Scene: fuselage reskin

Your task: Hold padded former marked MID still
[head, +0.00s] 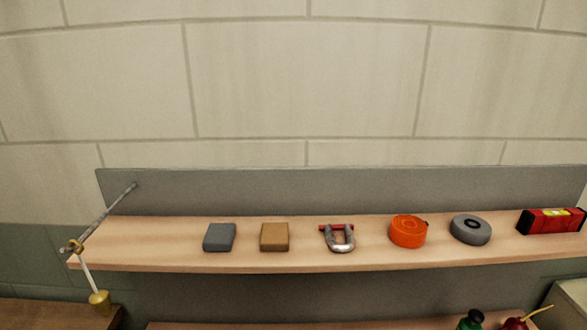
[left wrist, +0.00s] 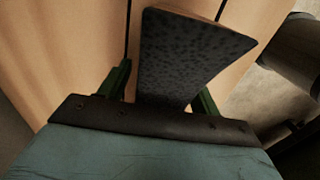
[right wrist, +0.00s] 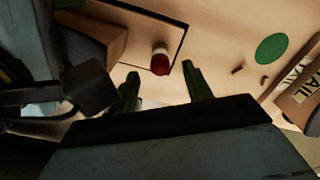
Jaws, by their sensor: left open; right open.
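A dark grey speckled padded piece (left wrist: 185,55) shows in the left wrist view; no MID marking is visible on it, so I cannot tell whether it is the MID former. My left gripper (left wrist: 163,88) is open, with one green finger on each side of this piece. I cannot tell whether the fingers touch it. My right gripper (right wrist: 160,82) is open and nothing is between its fingertips. A block with a label that reads TAIL (right wrist: 302,92) is at the right of the right wrist view. Neither gripper shows in the head view.
In the right wrist view, a red and white cylinder (right wrist: 160,62) stands beyond the fingertips, near a dark outline, and a green disc (right wrist: 271,48) lies right. In the head view, a wall shelf (head: 150,245) holds a shackle (head: 340,240), an orange roll (head: 407,232) and other things.

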